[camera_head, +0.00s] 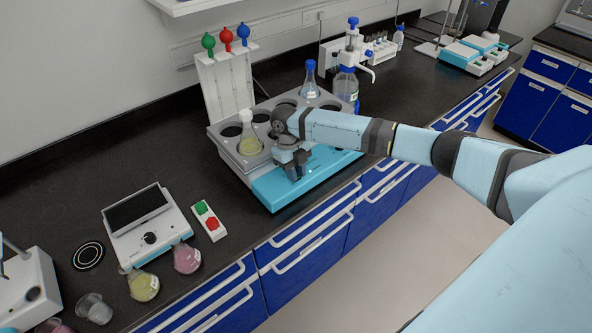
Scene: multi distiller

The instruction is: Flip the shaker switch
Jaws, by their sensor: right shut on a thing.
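The shaker has a grey tray with round holes (226,130) on a light-blue base (277,195). A flask with yellow liquid (249,140) stands in one tray hole, and a blue-capped flask (310,82) stands toward the back. My right gripper (293,172) points down at the front panel of the base, with its fingers closed at the switch's place. The switch itself is hidden by the fingers. My forearm covers part of the tray. My left gripper is not in view.
A white device with a dark screen (136,207) and a red-green button box (208,220) lie left of the shaker. Flasks with yellow (143,285) and pink liquid (187,258) stand near the front edge. A blue-capped dispenser bottle (346,84) stands behind the shaker.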

